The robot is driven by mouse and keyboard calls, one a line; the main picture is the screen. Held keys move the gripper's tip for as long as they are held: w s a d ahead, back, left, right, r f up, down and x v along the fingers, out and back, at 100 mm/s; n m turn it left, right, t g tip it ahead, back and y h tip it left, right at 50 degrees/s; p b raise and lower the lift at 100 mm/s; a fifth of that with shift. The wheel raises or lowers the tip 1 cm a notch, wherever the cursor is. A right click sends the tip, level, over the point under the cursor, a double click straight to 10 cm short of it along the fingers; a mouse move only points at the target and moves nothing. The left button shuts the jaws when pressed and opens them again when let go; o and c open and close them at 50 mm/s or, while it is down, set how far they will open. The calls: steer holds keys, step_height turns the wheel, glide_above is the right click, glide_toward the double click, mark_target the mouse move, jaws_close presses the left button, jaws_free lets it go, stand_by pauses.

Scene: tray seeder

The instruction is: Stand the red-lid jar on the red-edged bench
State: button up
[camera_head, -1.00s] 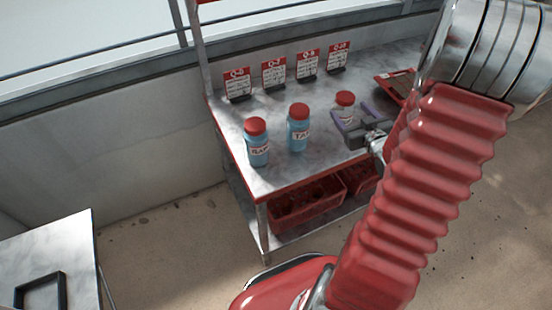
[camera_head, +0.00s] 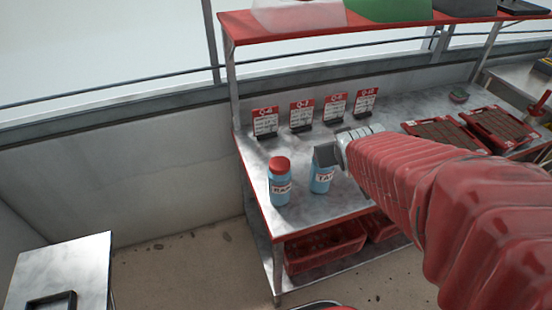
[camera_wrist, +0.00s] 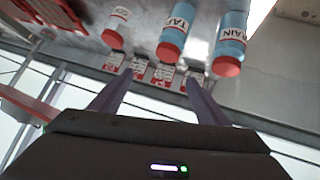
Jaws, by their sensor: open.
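The red-edged bench (camera_head: 318,220) has a grey metal top and a red front edge. A red-lid jar of blue liquid (camera_head: 280,187) stands upright near its left end; its label reads RAIN in the wrist view (camera_wrist: 232,40). A second blue jar (camera_head: 321,180), labelled TA-something, stands to its right, its lid hidden behind my gripper (camera_head: 326,153). A third, clearer jar with a red lid (camera_wrist: 116,28) shows only in the wrist view, where all appear upside down. My gripper is open, with nothing between its fingers (camera_wrist: 158,80); whether it touches a jar I cannot tell.
Several red-and-white label cards (camera_head: 301,115) stand along the back of the bench. Dark-filled red trays (camera_head: 445,133) lie to the right. A red crate (camera_head: 325,248) sits on the lower shelf. A red-edged shelf (camera_head: 370,30) is overhead. A small table (camera_head: 65,270) stands at lower left.

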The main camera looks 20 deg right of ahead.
steer(key=s+a+r+n+g+y, duration=0.1)
steer(key=s+a+r+g+y, duration=0.2)
steer(key=s+a, duration=1.2)
steer(key=shift+a+y, duration=0.4)
steer(key=shift+a, duration=0.5)
